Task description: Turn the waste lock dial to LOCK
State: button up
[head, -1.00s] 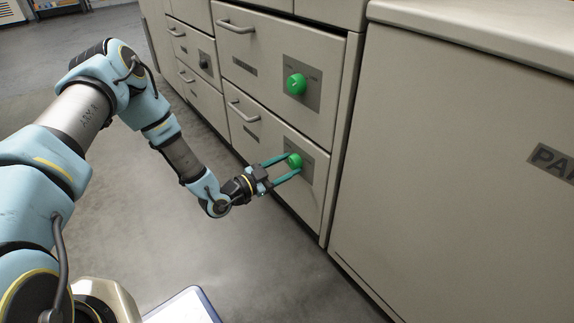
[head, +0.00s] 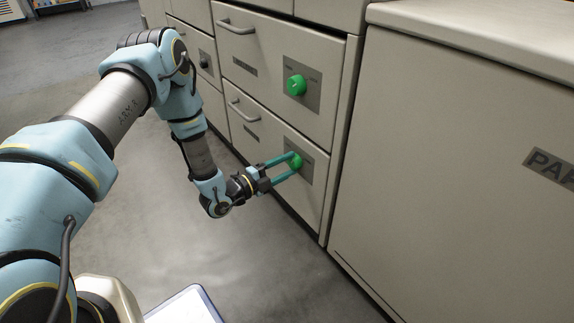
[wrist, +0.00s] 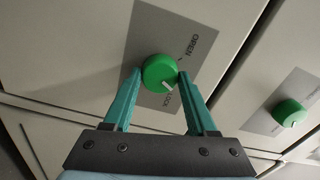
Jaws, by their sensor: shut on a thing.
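A round green dial (head: 296,160) sits on a grey plate on the lower drawer front (head: 262,157). My gripper (head: 292,164) has its teal fingers on either side of the dial and is shut on it. In the wrist view the dial (wrist: 157,70) shows between the fingertips (wrist: 160,74). Its white mark points to the lower right, on the side of the word LOCK. The word OPEN stands at the upper right of the plate (wrist: 172,30). The small drawer label is too small to read, so I cannot tell whether it says waste.
A second green dial (head: 296,85) is on the drawer above, and a dark knob (head: 203,60) is further left. Bar handles (head: 236,27) stick out from the drawers.

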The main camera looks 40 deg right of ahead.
jog(key=shift+m, duration=2.3)
jog(key=o, duration=1.4)
jog(key=shift+c, duration=0.2)
jog(key=a+p, duration=0.2)
jog(key=a, duration=0.8)
jog(key=shift+w+a, duration=0.3)
jog(key=shift+a, duration=0.1)
jog(key=shift+w, duration=0.1)
